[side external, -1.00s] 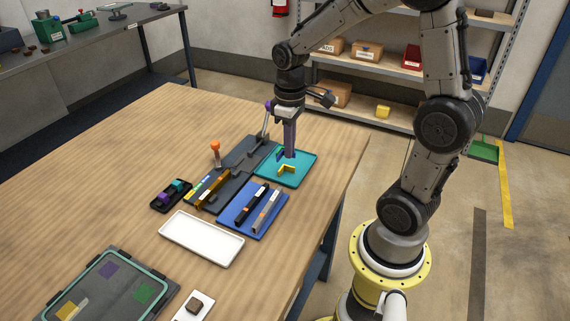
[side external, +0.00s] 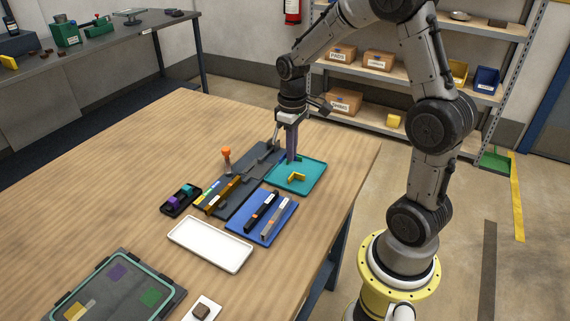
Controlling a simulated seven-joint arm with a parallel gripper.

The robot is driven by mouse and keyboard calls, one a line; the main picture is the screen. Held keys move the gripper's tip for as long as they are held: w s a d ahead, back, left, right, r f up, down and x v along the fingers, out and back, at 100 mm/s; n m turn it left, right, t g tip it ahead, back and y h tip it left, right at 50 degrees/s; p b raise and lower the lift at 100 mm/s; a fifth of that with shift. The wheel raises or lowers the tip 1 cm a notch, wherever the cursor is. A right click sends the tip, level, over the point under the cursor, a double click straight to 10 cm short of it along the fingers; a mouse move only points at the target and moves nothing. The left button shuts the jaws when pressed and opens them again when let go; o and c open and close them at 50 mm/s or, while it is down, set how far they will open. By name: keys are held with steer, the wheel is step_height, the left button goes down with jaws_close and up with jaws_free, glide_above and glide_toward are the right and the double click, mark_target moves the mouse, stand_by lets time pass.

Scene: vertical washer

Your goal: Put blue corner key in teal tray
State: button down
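The teal tray (side external: 312,180) lies flat near the table's right edge. A yellow corner key (side external: 297,178) lies in it. My gripper (side external: 291,158) points straight down at the tray's back left part, its long purple fingers low over or at the tray. A small dark green piece (side external: 299,158) shows just right of the fingertips. I cannot make out the blue corner key clearly; the fingers may hide it. The view is too small to tell whether the fingers are apart or closed, or whether they touch anything.
A dark grey fixture (side external: 238,180) with an orange-knobbed lever (side external: 226,153) stands left of the tray. A blue tray (side external: 240,226) with bars, a black bin (side external: 172,207) with purple and teal pieces, and an empty white tray (side external: 210,245) lie nearer.

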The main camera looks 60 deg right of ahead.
mark_target(285, 173)
steer(key=w+f, duration=0.1)
steer(key=w+d+f, duration=0.1)
steer(key=f, duration=0.1)
steer(key=shift+w, duration=0.2)
steer(key=shift+w+f, duration=0.1)
steer(key=shift+f, duration=1.6)
steer(key=shift+f, duration=0.15)
steer(key=c, duration=1.1)
jaws_free()
steer(key=shift+o, duration=0.2)
step_height(285, 173, up, 12)
steer(key=s+a+r+t, duration=0.3)
steer(key=s+a+r, duration=0.5)
steer(key=a, duration=0.1)
steer(key=s+a+t, duration=0.2)
steer(key=s+a, duration=0.3)
steer(key=s, duration=0.5)
steer(key=shift+s+a+f+t, duration=0.25)
steer(key=shift+s+f+t, duration=0.05)
steer(key=shift+s, duration=0.1)
